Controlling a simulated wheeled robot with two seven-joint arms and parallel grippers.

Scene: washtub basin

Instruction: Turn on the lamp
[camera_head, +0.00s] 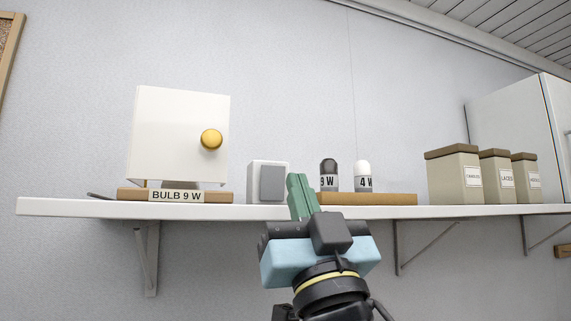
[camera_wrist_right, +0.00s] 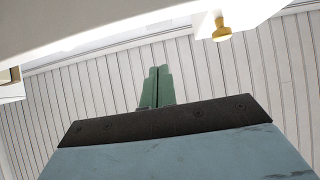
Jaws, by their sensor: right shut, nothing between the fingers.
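The lamp (camera_head: 160,130) is a white box with a round yellow knob (camera_head: 211,139) on its front, standing on a wooden base labelled "BULB 9 W" (camera_head: 176,196). The knob also shows at the top of the right wrist view (camera_wrist_right: 222,30). A white switch block with a grey plate (camera_head: 273,183) stands to the right of the lamp. My right gripper (camera_head: 298,180) has green fingers, shut and empty, in front of the shelf edge and overlapping the switch block's right side in the head view. I cannot tell whether they touch. My left gripper is not in view.
Two bulbs, a dark-topped "9 W" (camera_head: 328,174) and a white-topped "4 W" (camera_head: 363,176), stand on a wooden holder (camera_head: 390,199). Labelled canisters (camera_head: 453,180) stand farther right on the white shelf (camera_head: 70,207). Metal brackets (camera_head: 150,262) support the shelf below.

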